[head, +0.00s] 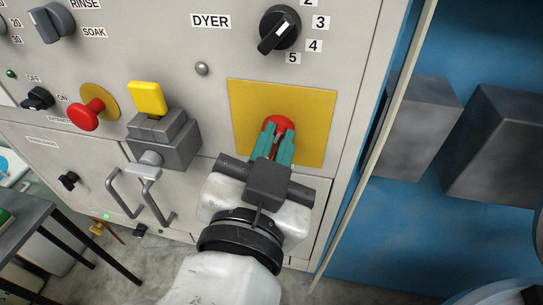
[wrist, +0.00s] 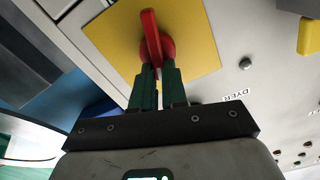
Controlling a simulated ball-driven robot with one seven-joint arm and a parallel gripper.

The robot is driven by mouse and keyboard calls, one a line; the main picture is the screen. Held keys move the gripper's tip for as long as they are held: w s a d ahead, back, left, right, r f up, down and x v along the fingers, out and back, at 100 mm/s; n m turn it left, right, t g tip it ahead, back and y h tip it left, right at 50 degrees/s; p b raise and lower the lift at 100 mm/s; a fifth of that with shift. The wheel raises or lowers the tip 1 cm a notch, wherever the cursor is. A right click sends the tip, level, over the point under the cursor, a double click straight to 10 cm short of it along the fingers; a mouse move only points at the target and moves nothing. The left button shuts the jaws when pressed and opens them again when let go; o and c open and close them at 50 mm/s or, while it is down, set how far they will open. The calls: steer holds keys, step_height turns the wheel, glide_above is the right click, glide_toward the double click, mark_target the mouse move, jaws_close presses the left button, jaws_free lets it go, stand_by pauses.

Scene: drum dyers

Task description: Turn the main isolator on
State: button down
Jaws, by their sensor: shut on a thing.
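The main isolator is a red rotary handle (head: 278,122) on a yellow square plate (head: 308,104) at the lower right of the grey panel. In the wrist view the red handle (wrist: 150,32) stands out in front of the yellow plate (wrist: 195,42). My gripper (head: 279,138) has green fingers shut on the red handle, one on each side. The fingers also show in the wrist view (wrist: 157,72), closed around the lower part of the handle. The fingers and wrist hide part of the handle in the head view.
A black DYER selector (head: 280,30) is above the plate. A grey interlock box with a yellow tab (head: 148,98) and a red mushroom button (head: 85,117) are to the left. A panel edge and blue wall (head: 400,240) lie right; a dark table (head: 28,215) stands lower left.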

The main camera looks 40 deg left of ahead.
steer(key=shift+w+d+f+m+b, duration=0.15)
steer(key=shift+f+m+b, duration=0.1)
steer(key=shift+m+b, duration=1.95)
steer(key=shift+w+d+f+m+b, duration=0.15)
steer(key=shift+f+m+b, duration=0.15)
steer(key=shift+m+b, duration=1.85)
steer(key=shift+d+f+m+b, duration=0.15)
steer(key=shift+f+m+b, duration=0.1)
steer(key=shift+m+b, duration=1.9)
steer(key=shift+m+p, duration=0.4)
steer(key=shift+m, duration=0.4)
steer(key=c, duration=1.2)
jaws_free()
steer(key=shift+o, duration=0.2)
